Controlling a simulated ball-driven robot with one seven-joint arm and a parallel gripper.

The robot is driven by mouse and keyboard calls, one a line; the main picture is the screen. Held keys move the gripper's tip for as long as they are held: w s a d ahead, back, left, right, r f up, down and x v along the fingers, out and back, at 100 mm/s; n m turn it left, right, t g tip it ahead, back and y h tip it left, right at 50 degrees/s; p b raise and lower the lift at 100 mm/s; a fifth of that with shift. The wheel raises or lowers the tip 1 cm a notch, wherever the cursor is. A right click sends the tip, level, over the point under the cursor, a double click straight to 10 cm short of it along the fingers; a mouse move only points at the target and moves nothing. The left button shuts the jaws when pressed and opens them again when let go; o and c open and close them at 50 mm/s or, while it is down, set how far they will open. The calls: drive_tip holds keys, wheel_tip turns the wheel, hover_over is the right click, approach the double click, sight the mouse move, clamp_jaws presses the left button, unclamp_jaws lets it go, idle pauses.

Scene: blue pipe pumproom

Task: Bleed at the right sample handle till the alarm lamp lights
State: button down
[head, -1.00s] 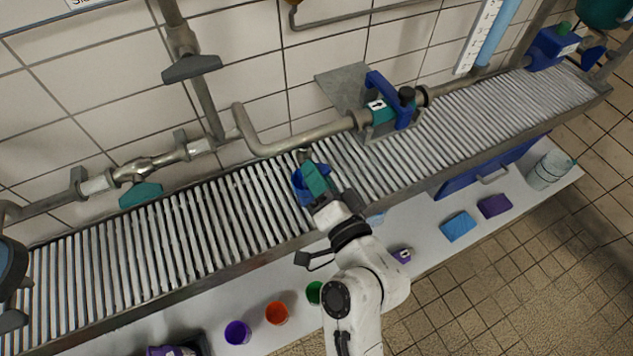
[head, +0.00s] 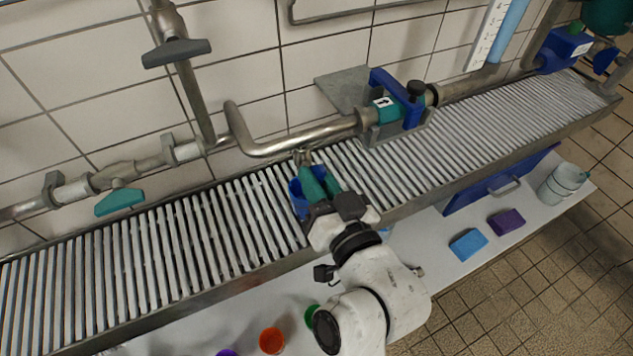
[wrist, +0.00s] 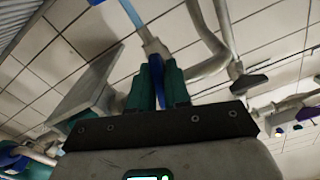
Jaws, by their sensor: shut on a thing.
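My gripper (head: 318,180), with teal fingers, is over the grating below the bent pipe, at a small metal outlet (head: 302,157). It is shut on a blue piece, which shows between the fingers in the wrist view (wrist: 170,88) and seems to be the sample handle. The fingers hide much of it, so I cannot tell how far it is turned. A blue cup-like thing (head: 297,196) shows just left of the fingers in the head view.
The pipe run along the tiled wall has a teal lever (head: 120,201), a grey lever (head: 177,52) and a blue-handled teal valve (head: 387,108). Slatted grating (head: 180,245) runs below it. Cups, blue and purple blocks and a grey pot (head: 562,184) stand on the low shelf.

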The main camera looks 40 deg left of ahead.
drive_tip(key=shift+f, duration=0.1)
idle(0.3)
drive_tip(key=c, duration=1.2)
unclamp_jaws()
drive_tip(key=b+v, duration=0.1)
drive_tip(key=v, duration=0.9)
drive_tip(key=shift+s+d, duration=0.1)
drive_tip(key=shift+d, duration=0.3)
